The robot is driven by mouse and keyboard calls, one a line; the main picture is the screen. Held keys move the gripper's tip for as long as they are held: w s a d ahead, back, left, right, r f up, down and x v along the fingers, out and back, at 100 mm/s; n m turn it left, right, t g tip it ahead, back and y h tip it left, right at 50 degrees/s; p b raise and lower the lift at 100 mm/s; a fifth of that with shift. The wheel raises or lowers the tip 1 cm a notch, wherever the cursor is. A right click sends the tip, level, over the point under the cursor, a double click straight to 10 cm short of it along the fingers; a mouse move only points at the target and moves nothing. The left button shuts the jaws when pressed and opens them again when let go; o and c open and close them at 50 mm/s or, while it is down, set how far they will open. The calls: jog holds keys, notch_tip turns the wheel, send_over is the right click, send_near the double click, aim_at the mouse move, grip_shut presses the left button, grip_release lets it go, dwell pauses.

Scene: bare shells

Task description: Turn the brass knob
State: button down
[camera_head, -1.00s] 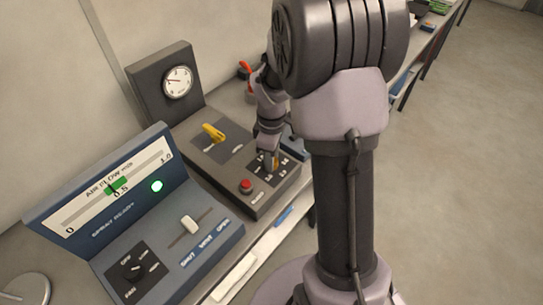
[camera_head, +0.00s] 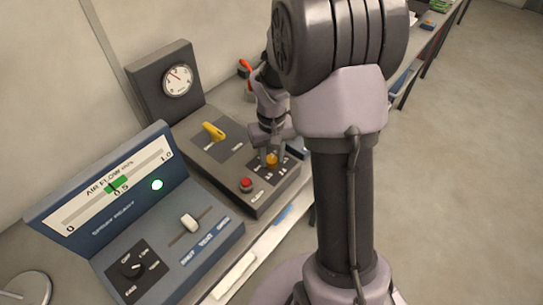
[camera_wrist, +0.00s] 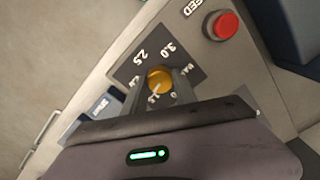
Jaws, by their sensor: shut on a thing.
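The brass knob (camera_head: 271,160) sits on a dark dial plate at the front right of the low grey console. In the wrist view the knob (camera_wrist: 159,79) is round, with a pale pointer line toward the lower left, near a partly hidden number. The 2.5 and 3.0 marks are readable. My gripper (camera_head: 272,159) points down over the plate, one finger on each side of the knob, shut on it. In the wrist view the fingers of my gripper (camera_wrist: 167,92) hide part of the scale.
A red button (camera_head: 246,185) is just left of the knob, and a yellow lever (camera_head: 213,131) is behind. A round gauge (camera_head: 177,81) stands at the back. A blue panel (camera_head: 109,222) with a slider and lit green lamp is at left.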

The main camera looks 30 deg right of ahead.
jog(key=m, duration=0.4)
jog(key=shift+m+b, duration=0.3)
jog(key=shift+b, duration=0.05)
jog(key=m, duration=0.3)
jog(key=shift+m+b, duration=0.4)
jog(key=m+b, duration=0.1)
jog(key=m, duration=0.3)
jog(key=m+b, duration=0.1)
jog(key=m, duration=0.3)
jog(key=shift+f, duration=0.1)
jog(key=m+b, duration=0.1)
jog(key=m, duration=0.3)
jog(key=shift+m+b, duration=0.3)
jog(key=shift+b, duration=0.1)
jog(key=m+b, duration=0.1)
jog(key=m, duration=0.2)
jog(key=shift+m, duration=0.3)
jog(key=m+b, duration=0.2)
jog(key=m, duration=0.3)
jog(key=shift+b, duration=0.3)
jog(key=shift+m+b, duration=0.55)
jog(key=shift+m, duration=0.95)
